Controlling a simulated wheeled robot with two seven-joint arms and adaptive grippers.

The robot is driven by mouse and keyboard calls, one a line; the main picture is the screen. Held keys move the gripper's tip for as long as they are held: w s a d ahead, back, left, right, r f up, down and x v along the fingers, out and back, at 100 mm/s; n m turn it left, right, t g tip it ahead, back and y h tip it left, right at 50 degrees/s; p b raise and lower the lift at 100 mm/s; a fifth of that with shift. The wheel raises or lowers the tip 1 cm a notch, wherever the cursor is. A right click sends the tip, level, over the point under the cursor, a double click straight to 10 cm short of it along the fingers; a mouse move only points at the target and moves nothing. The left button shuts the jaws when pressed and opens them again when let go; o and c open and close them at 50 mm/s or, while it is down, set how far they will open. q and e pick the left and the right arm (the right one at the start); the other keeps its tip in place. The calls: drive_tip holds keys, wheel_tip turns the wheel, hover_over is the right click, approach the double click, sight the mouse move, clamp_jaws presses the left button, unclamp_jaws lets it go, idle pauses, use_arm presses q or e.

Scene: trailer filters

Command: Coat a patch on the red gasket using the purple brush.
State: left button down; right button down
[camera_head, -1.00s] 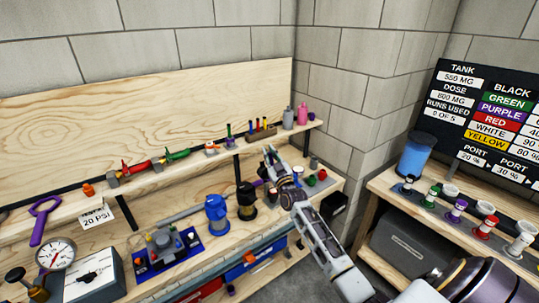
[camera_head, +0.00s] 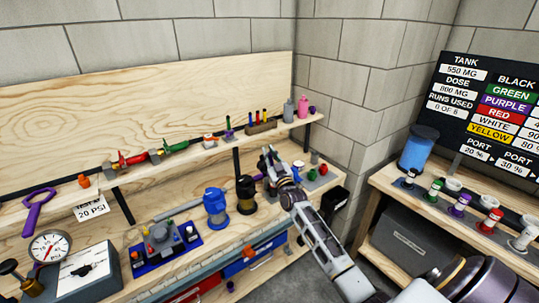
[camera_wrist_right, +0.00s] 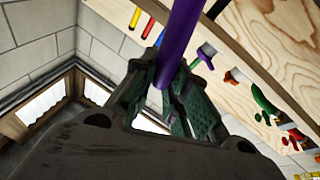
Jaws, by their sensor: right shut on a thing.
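My right gripper (camera_head: 268,157) reaches over the right end of the bench, just below the upper shelf. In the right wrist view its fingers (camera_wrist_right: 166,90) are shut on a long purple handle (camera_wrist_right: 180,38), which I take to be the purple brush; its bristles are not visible. I cannot pick out the red gasket for certain. A small red thing (camera_head: 323,170) sits on the bench to the right of the gripper, too small to identify. My left gripper is not in view.
The upper shelf holds a red valve (camera_head: 133,159), a green valve (camera_head: 172,149) and a pink bottle (camera_head: 303,106). A blue pot (camera_head: 215,206) and a black pot (camera_head: 246,195) stand left of the gripper. A side table at right holds a blue canister (camera_head: 418,149) and several coloured cups.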

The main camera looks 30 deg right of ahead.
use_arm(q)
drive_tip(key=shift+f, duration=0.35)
use_arm(e)
drive_tip(key=shift+f, duration=0.45)
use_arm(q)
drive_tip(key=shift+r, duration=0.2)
use_arm(e)
drive_tip(key=shift+s+r, duration=0.1)
